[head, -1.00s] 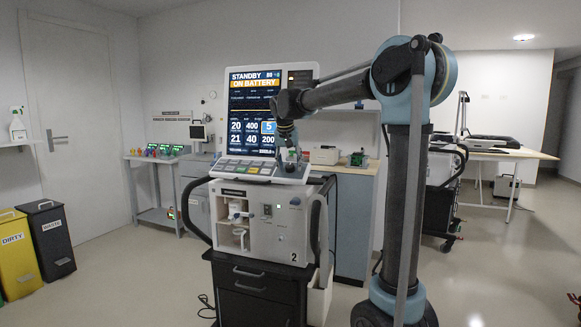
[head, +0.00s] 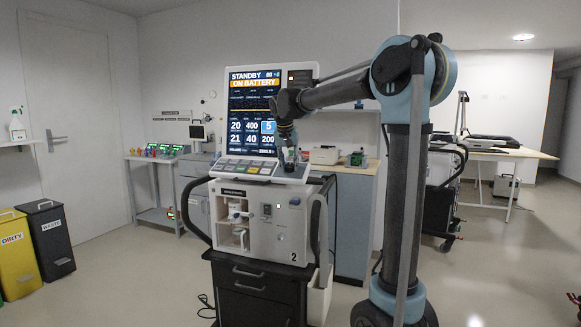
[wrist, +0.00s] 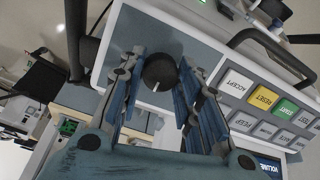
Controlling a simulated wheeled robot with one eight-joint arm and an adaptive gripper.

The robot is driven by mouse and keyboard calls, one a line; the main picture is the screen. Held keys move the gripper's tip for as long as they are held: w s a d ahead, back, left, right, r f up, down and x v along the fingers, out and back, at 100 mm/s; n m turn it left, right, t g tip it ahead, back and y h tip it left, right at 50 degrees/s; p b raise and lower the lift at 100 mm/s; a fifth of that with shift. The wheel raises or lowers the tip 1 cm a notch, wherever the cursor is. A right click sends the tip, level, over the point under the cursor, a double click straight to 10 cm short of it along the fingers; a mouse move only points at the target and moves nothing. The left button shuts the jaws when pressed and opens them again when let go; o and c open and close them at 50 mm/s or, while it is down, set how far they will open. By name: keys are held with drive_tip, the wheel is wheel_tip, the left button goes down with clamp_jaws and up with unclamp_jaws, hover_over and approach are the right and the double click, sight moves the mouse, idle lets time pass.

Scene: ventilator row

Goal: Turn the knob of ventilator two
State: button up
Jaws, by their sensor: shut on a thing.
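Ventilator two (head: 262,225) stands in the middle of the head view, a white unit marked 2 on a dark cart. Its tilted screen (head: 252,112) reads STANDBY and ON BATTERY. My gripper (head: 290,160) is at the right end of the key panel below the screen; the knob is hard to make out there. In the wrist view the round black knob (wrist: 160,71) sits between the two fingertips of my gripper (wrist: 161,68), which is shut on it. The knob's top is visible, and its sides are partly covered by the fingers.
The key panel (wrist: 265,100) with ACCEPT, RESET and START keys lies beside my fingers. A dark handle (wrist: 270,50) curves past it.

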drive_tip(key=shift+n, duration=0.3)
drive_tip(key=n, duration=0.5)
drive_tip(key=shift+h, duration=0.3)
drive_tip(key=n, duration=0.5)
drive_tip(key=shift+a+n+h, duration=0.1)
drive_tip(key=shift+n+h, duration=0.2)
idle(0.4)
drive_tip(key=o, duration=1)
drive_tip(key=shift+o, duration=0.2)
drive_tip(key=shift+r, duration=0.1)
drive_tip(key=v, duration=1.1)
drive_tip(key=shift+r, duration=0.35)
